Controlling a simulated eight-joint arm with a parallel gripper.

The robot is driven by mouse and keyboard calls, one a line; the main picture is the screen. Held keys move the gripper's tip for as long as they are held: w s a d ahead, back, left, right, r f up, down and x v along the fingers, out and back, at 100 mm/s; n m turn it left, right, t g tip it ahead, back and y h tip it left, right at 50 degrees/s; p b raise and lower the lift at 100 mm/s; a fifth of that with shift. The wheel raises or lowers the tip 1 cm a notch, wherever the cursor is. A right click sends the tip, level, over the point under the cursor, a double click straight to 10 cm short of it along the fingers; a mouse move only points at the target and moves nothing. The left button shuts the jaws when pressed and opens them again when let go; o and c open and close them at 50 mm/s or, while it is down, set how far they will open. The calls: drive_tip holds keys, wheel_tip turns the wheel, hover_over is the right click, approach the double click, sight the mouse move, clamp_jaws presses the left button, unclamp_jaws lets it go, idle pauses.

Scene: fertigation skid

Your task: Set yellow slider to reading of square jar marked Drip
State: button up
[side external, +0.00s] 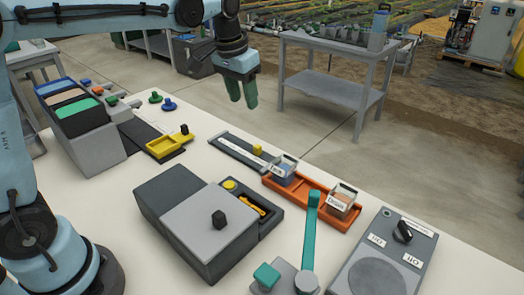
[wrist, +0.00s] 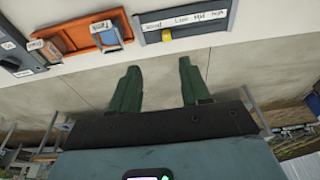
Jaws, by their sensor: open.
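The yellow slider knob (side external: 257,149) stands on a dark track (side external: 236,152) with a pale scale strip. In the wrist view the knob (wrist: 166,35) sits between the first and second of several scale words, which are hard to read. Two clear square jars stand in an orange tray (side external: 311,208). One jar (side external: 284,172) holds blue contents; the other jar (side external: 342,203) holds orange-brown contents. Their labels are too small to read surely, so I cannot tell which says Drip. My gripper (side external: 243,98) is open and empty, fingers down, above and beyond the table's far edge; its fingers also show in the wrist view (wrist: 158,64).
A grey box with a black knob (side external: 218,219) stands near the slider. A teal lever (side external: 310,240) rises in front of the tray, and a grey dial panel (side external: 385,262) sits at right. A yellow tray (side external: 168,145) and several coloured bins (side external: 80,110) stand left.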

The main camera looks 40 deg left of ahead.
drive_tip(key=g, duration=0.2)
hover_over(257, 149)
drive_tip(key=w, duration=0.1)
wheel_tip(257, 149, down, 4)
drive_tip(key=f, duration=0.9)
drive_tip(key=w+f, duration=0.1)
drive_tip(key=f, duration=0.3)
drive_tip(key=shift+a+f, duration=0.1)
drive_tip(key=shift+a, duration=0.25)
drive_tip(key=shift+c, duration=0.2)
clamp_jaws()
